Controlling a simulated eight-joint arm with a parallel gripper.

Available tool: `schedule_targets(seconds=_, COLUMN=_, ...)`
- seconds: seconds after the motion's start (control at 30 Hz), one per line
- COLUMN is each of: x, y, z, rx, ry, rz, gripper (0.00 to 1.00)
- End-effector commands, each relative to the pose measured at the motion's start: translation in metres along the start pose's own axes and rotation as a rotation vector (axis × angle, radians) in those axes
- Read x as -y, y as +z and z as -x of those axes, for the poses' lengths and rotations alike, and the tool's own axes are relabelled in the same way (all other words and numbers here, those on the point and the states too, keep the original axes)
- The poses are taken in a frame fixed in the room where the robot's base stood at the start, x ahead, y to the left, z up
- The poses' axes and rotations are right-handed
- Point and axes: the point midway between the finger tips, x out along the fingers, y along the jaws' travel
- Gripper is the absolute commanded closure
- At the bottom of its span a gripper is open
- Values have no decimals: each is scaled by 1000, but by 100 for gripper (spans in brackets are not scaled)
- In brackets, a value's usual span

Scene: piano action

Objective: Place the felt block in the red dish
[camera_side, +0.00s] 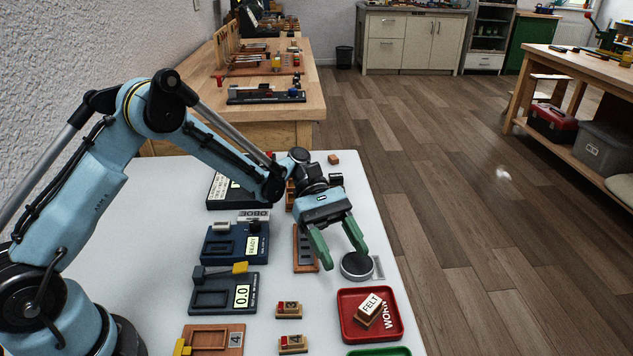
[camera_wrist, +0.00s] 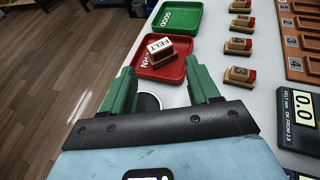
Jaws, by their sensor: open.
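The felt block (camera_side: 372,307), brown with a white top marked FELT, sits inside the red dish (camera_side: 347,327). It lies at an angle to the dish walls and partly covers the dish's white lettering. In the wrist view the block (camera_wrist: 160,46) and the red dish (camera_wrist: 179,70) are beyond the fingertips. My gripper (camera_side: 345,258) has its green fingers spread, with nothing between them. It is apart from the block, on the far side of the dish in the side view. The gripper also shows in the wrist view (camera_wrist: 160,75).
A round dark-topped puck (camera_side: 357,264) is close to my fingertips. A green dish marked GOOD (camera_wrist: 181,18) stands beside the red one. Several small brown blocks (camera_side: 292,343), gauges (camera_side: 222,294) and a slotted wooden rack (camera_wrist: 306,66) are nearby. The table's edge is close to the dishes.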

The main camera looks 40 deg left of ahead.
Motion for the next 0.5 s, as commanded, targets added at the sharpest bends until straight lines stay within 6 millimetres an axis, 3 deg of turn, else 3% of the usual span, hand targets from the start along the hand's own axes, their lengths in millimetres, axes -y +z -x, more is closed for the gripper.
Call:
schedule_targets(seconds=0.27, x=-1, y=7, z=18, rx=-34, ry=20, rz=-26, gripper=40)
schedule_targets(seconds=0.5, x=5, y=36, z=34, rx=-257, ry=112, rz=-201, gripper=40)
